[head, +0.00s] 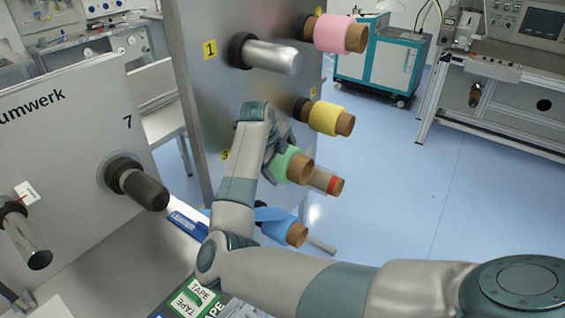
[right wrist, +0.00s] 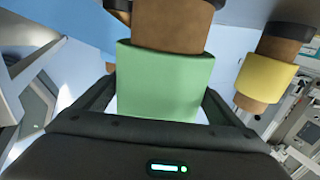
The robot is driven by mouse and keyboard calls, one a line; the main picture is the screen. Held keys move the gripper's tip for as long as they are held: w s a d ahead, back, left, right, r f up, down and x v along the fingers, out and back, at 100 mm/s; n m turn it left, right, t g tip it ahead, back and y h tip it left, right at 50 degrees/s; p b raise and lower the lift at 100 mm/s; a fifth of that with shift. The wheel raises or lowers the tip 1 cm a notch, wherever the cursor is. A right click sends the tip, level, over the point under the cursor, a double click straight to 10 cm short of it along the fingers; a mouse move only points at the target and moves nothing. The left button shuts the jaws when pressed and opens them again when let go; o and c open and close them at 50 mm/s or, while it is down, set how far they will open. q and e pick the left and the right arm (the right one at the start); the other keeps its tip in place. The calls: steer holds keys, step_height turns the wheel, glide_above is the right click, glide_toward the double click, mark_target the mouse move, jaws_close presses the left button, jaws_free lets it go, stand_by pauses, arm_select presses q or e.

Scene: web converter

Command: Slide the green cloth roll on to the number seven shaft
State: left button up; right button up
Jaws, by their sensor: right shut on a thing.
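The green cloth roll (head: 292,166) on its brown core is in front of the metal rack panel, between the yellow roll and the blue roll. My right gripper (head: 281,150) is shut on it. In the right wrist view the green roll (right wrist: 165,85) sits between the two dark fingers, its brown core (right wrist: 170,25) sticking out beyond. I cannot tell whether a rack peg is inside the core. The number seven shaft (head: 140,185) is a dark bare cylinder on the pale panel at left, below the printed 7. My left gripper is not in view.
The rack panel (head: 215,100) carries a pink roll (head: 335,33), a bare metal shaft (head: 268,55), a yellow roll (head: 325,117), a red-banded roll (head: 326,181) and a blue roll (head: 282,225). Another shaft (head: 25,238) juts out at far left. Open blue floor (head: 430,190) lies right.

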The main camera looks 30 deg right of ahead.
steer(key=shift+r, duration=0.2)
steer(key=shift+s+d+p, duration=0.1)
steer(key=shift+s+p, duration=0.05)
steer(key=shift+p, duration=0.15)
stand_by(0.3)
steer(key=shift+s+d+p, duration=0.4)
steer(key=shift+s+p, duration=0.2)
steer(key=shift+s, duration=0.3)
steer(key=shift+s+d+p, duration=0.35)
steer(key=shift+s+p, duration=0.2)
steer(key=shift+s, duration=0.65)
steer(key=shift+f, duration=0.1)
